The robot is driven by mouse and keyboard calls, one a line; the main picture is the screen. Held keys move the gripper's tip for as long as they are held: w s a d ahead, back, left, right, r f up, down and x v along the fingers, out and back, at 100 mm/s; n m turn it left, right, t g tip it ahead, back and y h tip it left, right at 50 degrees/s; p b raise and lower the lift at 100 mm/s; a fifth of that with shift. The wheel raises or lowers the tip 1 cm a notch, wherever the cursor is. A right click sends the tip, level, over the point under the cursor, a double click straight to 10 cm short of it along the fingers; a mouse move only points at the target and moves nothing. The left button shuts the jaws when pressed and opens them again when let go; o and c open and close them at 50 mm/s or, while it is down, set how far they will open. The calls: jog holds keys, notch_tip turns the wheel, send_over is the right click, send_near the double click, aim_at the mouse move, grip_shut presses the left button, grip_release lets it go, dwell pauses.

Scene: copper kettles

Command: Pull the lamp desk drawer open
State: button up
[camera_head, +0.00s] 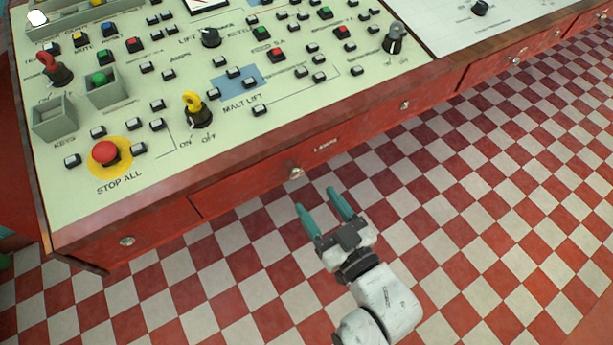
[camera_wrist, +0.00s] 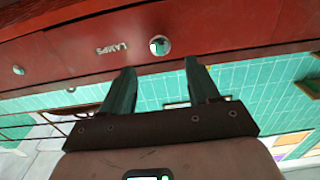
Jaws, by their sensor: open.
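The lamp desk drawer (camera_head: 343,143) is a red front marked "LAMPS" under the edge of the control desk. It looks shut, flush with the fronts beside it. Its round metal knob (camera_head: 296,173) sits on the front. In the wrist view the knob (camera_wrist: 159,45) shows on the red drawer front (camera_wrist: 95,45), beside the upside-down label. My gripper (camera_head: 320,199) is open and empty, with teal fingers pointing toward the desk. In the wrist view the fingers (camera_wrist: 157,75) are apart, and the knob appears between and beyond their tips, not touched.
The desk top (camera_head: 150,187) holds many buttons, a red stop button (camera_head: 105,152) and a yellow key switch (camera_head: 193,108). Other drawer knobs show at the left (camera_head: 127,241) and right (camera_head: 404,105). The red and white checked floor (camera_head: 480,200) is clear around my arm.

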aim_at(298, 175)
jog(key=x, duration=0.8)
jog(key=shift+a, duration=0.1)
jog(key=shift+c, duration=0.2)
grip_shut()
